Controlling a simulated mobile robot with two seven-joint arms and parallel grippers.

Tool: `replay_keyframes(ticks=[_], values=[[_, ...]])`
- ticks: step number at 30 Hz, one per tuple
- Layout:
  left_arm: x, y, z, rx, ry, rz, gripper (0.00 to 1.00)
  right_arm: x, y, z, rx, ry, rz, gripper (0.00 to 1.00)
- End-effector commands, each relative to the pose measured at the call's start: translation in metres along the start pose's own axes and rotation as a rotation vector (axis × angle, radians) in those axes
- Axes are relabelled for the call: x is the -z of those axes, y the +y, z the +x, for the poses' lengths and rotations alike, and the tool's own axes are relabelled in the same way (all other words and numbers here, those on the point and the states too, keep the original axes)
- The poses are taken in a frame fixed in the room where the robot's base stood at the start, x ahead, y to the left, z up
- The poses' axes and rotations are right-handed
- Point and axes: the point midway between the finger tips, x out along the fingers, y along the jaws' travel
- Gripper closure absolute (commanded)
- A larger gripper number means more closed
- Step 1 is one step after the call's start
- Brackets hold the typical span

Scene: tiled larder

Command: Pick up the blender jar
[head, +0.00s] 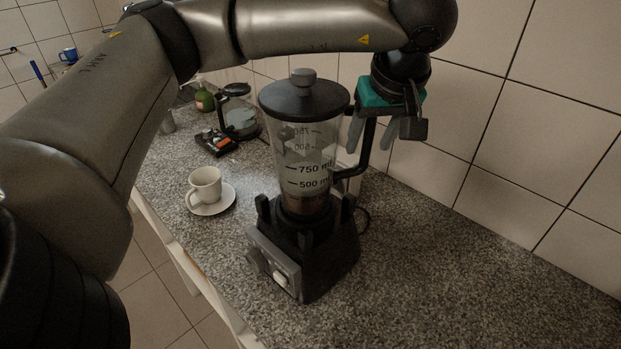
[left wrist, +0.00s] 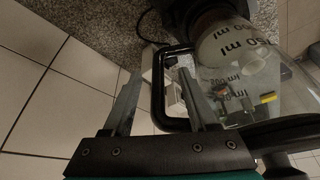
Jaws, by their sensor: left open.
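The blender jar (head: 305,150) is clear with measuring marks, a dark lid with a grey knob, and a black handle (head: 366,155) on its right side. It stands upright on the black blender base (head: 310,260) on the counter. My left gripper (head: 368,146) is open and points down at the handle, close to its upper part. In the left wrist view, the handle (left wrist: 157,95) shows between the two open fingers (left wrist: 157,75), with the jar (left wrist: 240,65) to the right. Whether a finger touches the handle I cannot tell. My right gripper is not in view.
A white cup (head: 205,184) on a saucer (head: 222,204) stands left of the blender. A glass pot (head: 240,118), a dark tray with small items (head: 216,141) and a green bottle (head: 204,99) are farther back. The tiled wall (head: 560,130) is close behind. The counter at right is clear.

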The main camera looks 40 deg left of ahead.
Motion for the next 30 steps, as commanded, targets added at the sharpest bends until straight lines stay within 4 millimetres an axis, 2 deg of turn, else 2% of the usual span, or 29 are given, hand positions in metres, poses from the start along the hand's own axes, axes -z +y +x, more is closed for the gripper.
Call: replay_keyframes(ticks=[6,15,30], values=[[0.000,0.002,0.031,0.002,-0.002,-0.001,0.42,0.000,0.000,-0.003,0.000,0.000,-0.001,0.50],[0.000,0.003,0.036,0.000,-0.001,-0.001,0.42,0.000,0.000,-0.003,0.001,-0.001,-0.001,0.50],[0.000,0.003,0.036,0.000,-0.001,-0.001,0.97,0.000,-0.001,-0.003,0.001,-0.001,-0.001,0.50]])
